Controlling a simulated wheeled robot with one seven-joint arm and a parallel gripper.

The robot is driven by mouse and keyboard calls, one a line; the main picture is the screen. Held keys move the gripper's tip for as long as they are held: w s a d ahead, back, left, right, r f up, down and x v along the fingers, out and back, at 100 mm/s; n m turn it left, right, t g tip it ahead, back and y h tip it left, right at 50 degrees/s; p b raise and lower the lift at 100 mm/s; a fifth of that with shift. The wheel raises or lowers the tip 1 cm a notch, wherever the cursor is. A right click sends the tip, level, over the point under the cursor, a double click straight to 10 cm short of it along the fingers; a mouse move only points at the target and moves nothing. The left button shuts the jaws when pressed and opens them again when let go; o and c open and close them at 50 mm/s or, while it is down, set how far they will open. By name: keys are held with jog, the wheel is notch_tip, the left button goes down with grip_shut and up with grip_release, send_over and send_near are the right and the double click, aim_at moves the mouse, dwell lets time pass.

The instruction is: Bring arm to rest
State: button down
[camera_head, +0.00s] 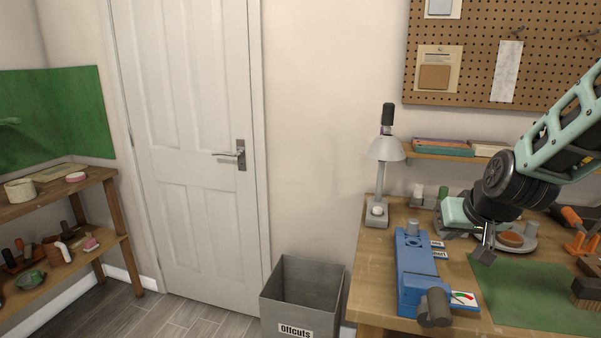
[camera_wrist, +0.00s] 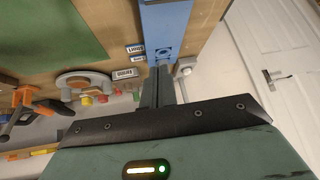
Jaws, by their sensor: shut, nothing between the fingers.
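My arm reaches in from the right edge of the head view, over the workbench. My gripper (camera_head: 484,250) points down above the bench, near the edge of the green mat (camera_head: 530,292) and to the right of the blue tool (camera_head: 412,262). In the wrist view my gripper (camera_wrist: 162,88) has its fingers together with nothing between them. The blue tool also shows beyond the fingers in the wrist view (camera_wrist: 175,30). I cannot tell the exact height of the fingertips above the bench.
A grey lamp (camera_head: 384,150) stands at the bench's back left. An orange-handled tool (camera_head: 576,228) and a brush (camera_head: 586,290) are at the right. A grey offcuts bin (camera_head: 302,292) stands left of the bench. The floor before the white door (camera_head: 190,130) is clear.

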jog(key=shift+n+g+y, duration=0.6)
jog(key=shift+n+y, duration=0.1)
jog(key=shift+n, duration=0.1)
jog(key=s+a, duration=0.1)
jog(key=a, duration=0.1)
jog(key=s+a, duration=0.1)
jog(key=a, duration=0.1)
jog(key=s+a, duration=0.2)
jog(key=shift+s+f, duration=0.1)
jog(key=shift+f, duration=0.1)
jog(key=s+a+f+n+g, duration=0.1)
jog(key=s+a+n+g, duration=0.2)
jog(key=s, duration=1)
jog(key=s+a+n+g+h, duration=0.1)
jog(key=s+a+n+g, duration=0.2)
jog(key=s+a, duration=0.4)
jog(key=s+n, duration=0.1)
jog(key=s, duration=0.4)
jog(key=shift+s+f, duration=0.35)
jog(key=shift+s, duration=0.05)
